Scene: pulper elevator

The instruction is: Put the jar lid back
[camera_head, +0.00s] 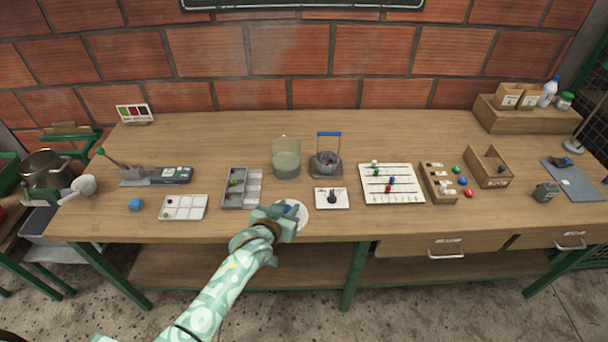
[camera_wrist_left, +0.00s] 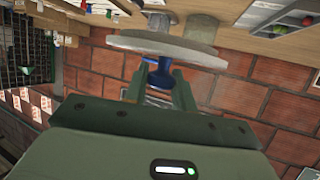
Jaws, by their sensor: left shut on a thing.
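My left gripper (camera_head: 282,216) is near the front edge of the table. It is shut on the blue knob (camera_wrist_left: 161,75) of the jar lid, a round pale disc (camera_wrist_left: 150,47) that fills the upper middle of the left wrist view. In the head view the lid (camera_head: 302,211) shows partly beside the gripper, which hides the rest. The glass jar (camera_head: 286,160) stands behind the gripper, upright, with cloudy greenish contents and an open top. The lid is apart from the jar, on the near side of it. My right gripper is not in view.
A white card with a dark knob (camera_head: 332,204) lies right of the lid. The wooden table (camera_head: 240,138) is clear behind the jar.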

